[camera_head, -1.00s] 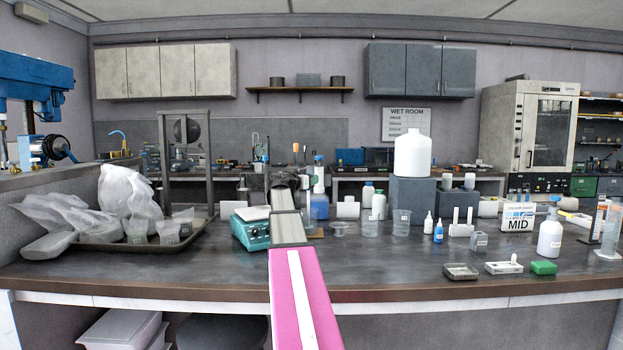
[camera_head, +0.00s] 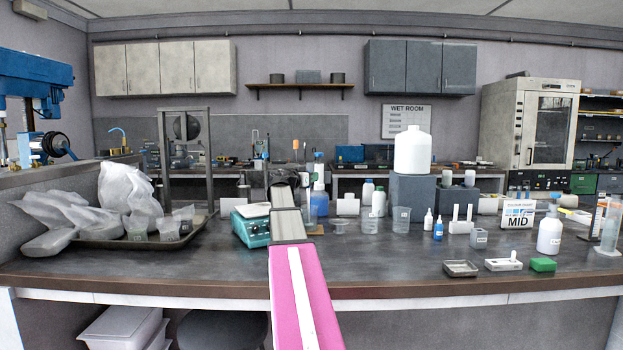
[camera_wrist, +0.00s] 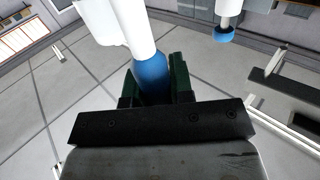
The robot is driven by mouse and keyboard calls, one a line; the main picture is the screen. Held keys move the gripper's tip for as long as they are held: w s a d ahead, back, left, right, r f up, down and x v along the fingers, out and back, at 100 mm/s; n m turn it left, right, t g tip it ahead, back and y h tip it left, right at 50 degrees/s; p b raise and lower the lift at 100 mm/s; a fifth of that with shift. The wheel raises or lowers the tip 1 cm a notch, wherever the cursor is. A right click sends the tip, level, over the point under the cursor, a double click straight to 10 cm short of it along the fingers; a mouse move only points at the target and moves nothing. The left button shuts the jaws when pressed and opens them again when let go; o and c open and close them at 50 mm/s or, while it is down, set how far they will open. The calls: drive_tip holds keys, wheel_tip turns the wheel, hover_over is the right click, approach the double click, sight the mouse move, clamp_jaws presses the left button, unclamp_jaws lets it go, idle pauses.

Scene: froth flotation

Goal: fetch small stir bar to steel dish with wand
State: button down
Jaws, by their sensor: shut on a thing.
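My gripper (camera_wrist: 155,86) shows in the wrist view with its dark green fingers shut around a blue part. That part continues upward as a white shaft and seems to be the handle of the wand (camera_wrist: 148,68). In the head view my arm reaches out over the bench and hides the gripper and what it holds. A shallow square metal dish (camera_head: 461,268) near the front right edge of the bench looks like the steel dish. I cannot make out the small stir bar in either view.
A teal balance (camera_head: 252,232) stands just left of my arm. Beakers (camera_head: 401,220) and bottles stand to its right. A white tray (camera_head: 503,265) and a green block (camera_head: 542,264) lie right of the dish. Bench (camera_head: 390,265) between arm and dish is clear.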

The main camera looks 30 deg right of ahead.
drive_tip(key=shift+s, duration=0.5)
drive_tip(key=shift+r, duration=0.15)
wheel_tip(320, 180, up, 14)
idle(2.7)
idle(1.0)
